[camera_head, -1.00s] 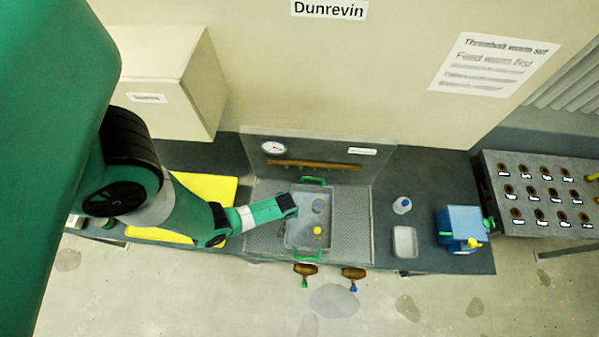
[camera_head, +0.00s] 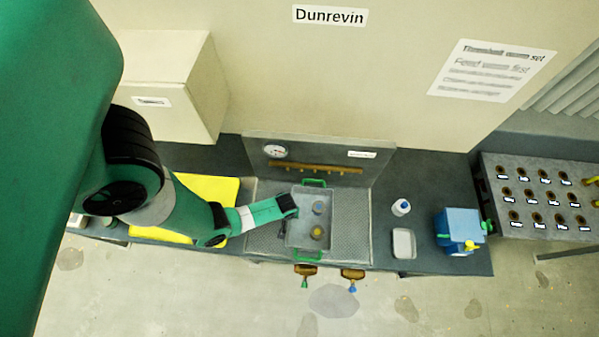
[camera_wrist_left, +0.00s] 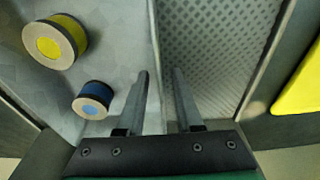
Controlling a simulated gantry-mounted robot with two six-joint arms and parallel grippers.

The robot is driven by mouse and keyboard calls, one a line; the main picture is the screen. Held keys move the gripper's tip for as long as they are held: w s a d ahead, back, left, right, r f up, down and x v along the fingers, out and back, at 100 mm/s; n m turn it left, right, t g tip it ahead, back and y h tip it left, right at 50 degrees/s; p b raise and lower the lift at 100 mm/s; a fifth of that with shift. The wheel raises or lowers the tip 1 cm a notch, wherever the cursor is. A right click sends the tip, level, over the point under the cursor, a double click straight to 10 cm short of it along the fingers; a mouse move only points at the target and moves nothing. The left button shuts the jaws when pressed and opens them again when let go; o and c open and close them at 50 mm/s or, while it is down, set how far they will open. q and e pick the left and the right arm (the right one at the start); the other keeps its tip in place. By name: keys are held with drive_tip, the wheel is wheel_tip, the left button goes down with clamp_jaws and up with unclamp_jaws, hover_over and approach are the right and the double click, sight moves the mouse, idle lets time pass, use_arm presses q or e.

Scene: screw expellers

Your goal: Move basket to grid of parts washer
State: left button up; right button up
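The grey basket (camera_head: 300,236), with a green handle at its back and front ends, sits in the middle of the parts washer (camera_head: 360,150). Textured metal grid (camera_head: 265,238) shows on its left and right. A blue-topped cylinder (camera_wrist_left: 92,100) and a yellow-topped cylinder (camera_wrist_left: 54,42) stand in the basket. My left gripper (camera_head: 292,209) is at the basket's left side. In the left wrist view its two fingers (camera_wrist_left: 162,72) are apart, with the basket's side edge running between them and the grid to the right. My right gripper is not in view.
A yellow mat (camera_head: 212,188) lies left of the washer. A white bottle (camera_head: 401,207), a small pale tray (camera_head: 404,243) and a blue box (camera_head: 460,230) stand to the right. A gauge (camera_head: 275,151) is on the back panel; two brass valves (camera_head: 306,270) hang at the front.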

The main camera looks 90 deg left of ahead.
use_arm(q)
drive_tip(key=r+p, duration=0.1)
drive_tip(key=r, duration=0.1)
drive_tip(key=r+p, duration=0.1)
drive_tip(key=r, duration=0.1)
drive_tip(key=shift+d+p, duration=0.25)
drive_tip(key=shift+p, duration=0.1)
drive_tip(key=shift+f, duration=0.2)
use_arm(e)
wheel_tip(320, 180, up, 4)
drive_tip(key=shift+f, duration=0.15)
